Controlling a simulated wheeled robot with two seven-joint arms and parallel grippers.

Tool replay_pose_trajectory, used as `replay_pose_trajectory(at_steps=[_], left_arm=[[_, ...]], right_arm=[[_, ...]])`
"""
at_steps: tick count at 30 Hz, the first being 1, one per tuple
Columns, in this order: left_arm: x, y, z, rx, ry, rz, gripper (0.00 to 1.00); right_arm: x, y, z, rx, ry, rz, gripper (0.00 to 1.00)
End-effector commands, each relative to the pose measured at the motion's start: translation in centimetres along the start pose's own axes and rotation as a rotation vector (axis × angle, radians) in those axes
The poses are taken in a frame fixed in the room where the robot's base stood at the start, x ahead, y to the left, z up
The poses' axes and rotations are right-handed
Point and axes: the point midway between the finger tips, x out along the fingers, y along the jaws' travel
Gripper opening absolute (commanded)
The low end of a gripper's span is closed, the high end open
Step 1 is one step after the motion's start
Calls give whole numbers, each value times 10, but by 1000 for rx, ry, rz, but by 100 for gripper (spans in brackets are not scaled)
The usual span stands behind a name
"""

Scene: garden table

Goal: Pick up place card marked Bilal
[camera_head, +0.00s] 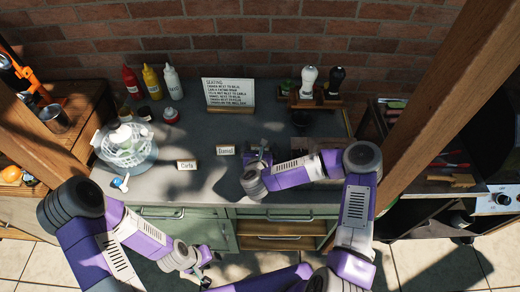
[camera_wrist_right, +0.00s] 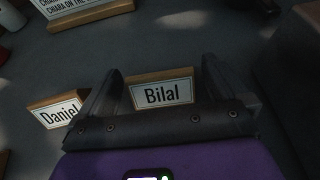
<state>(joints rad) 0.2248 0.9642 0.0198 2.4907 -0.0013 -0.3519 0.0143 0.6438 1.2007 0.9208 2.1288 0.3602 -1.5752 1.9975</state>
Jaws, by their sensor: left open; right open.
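The place card marked Bilal (camera_wrist_right: 162,94) has a wooden back and a white face. It stands upright in the right wrist view, between the two dark fingers of my right gripper (camera_wrist_right: 161,72). Those fingers are apart, one on each side of the card; I cannot tell whether either touches it. In the head view my right gripper (camera_head: 262,155) is over the counter just right of the Daniel card, and I cannot make out the Bilal card there. My left gripper (camera_head: 206,268) is open and empty, low in front of the cabinets.
The Daniel card (camera_head: 226,150) stands close left of my right gripper; the Carla card (camera_head: 187,165) is further left. A seating sign (camera_head: 228,93) stands behind. A white wire basket (camera_head: 124,148) and sauce bottles (camera_head: 152,83) are at left. A dark cup (camera_head: 300,120) is behind right.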

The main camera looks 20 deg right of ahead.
Motion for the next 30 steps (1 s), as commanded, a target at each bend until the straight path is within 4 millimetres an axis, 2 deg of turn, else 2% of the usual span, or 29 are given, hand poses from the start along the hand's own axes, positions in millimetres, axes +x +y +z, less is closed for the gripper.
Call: replay_pose_trajectory(at_steps=[3, 9, 19, 26, 30], left_arm=[[1, 0, 0, 0, 0, 0, 43], [0, 0, 0, 0, 0, 0, 43], [0, 0, 0, 0, 0, 0, 43], [0, 0, 0, 0, 0, 0, 43], [-3, 1, 0, 0, 0, 0, 43]], right_arm=[[7, 0, 0, 0, -1, 0, 100], [7, 0, 0, 0, -1, 1, 98], [6, 0, 0, 0, 0, 1, 49], [6, 0, 2, 0, -1, 1, 49], [0, 0, 17, 1, -5, 2, 49]])
